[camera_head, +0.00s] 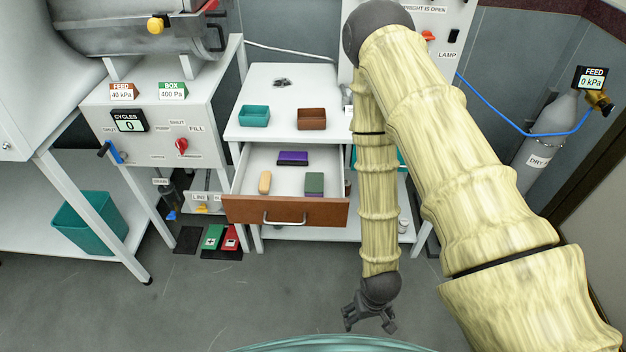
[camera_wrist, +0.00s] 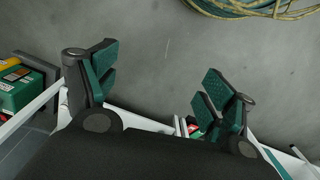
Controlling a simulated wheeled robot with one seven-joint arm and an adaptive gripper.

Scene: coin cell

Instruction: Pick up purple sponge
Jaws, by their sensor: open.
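The purple sponge (camera_head: 293,158) lies at the back of the open drawer (camera_head: 240,187) in the head view. A tan block (camera_head: 265,182) lies at the drawer's left and a green block (camera_head: 314,183) with a purple lower part lies at its right. My gripper (camera_head: 372,328) hangs low, in front of the drawer and to its right, clear of it. The sponge does not show in the wrist view.
A teal tray (camera_head: 254,116) and a brown tray (camera_head: 312,119) stand on the worktop above the drawer. The drawer's brown front with a handle (camera_head: 284,220) sticks out. A control box (camera_head: 150,128) stands left. Hose or cable coils (camera_wrist: 255,8) lie on the floor.

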